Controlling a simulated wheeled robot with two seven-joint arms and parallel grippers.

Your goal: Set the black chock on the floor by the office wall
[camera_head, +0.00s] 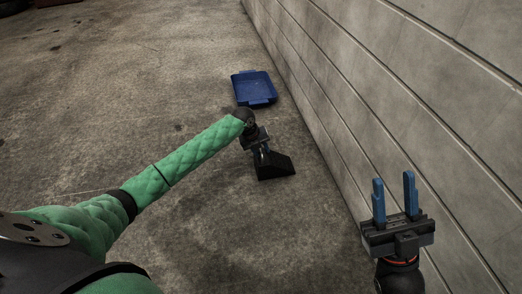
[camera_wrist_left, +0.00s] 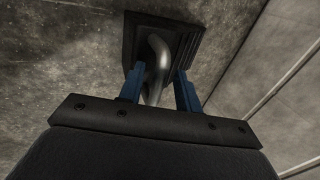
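The black chock (camera_head: 276,167) is a dark wedge-like block with a grey metal handle. In the head view it is near the middle, left of the grey wall, below my left gripper (camera_head: 262,150). In the left wrist view the chock (camera_wrist_left: 183,42) is ahead of the gripper (camera_wrist_left: 160,82), with its bent handle between the two blue fingers. The fingers appear shut on the handle. I cannot tell whether the chock touches the floor. My right gripper (camera_head: 394,195) is open and empty, near the wall at the lower right.
The grey panelled wall (camera_head: 400,90) runs along the right side. A blue tray (camera_head: 255,88) lies on the floor beyond the chock, close to the wall. The concrete floor (camera_head: 130,90) is clear to the left. Dark objects show at the top left edge.

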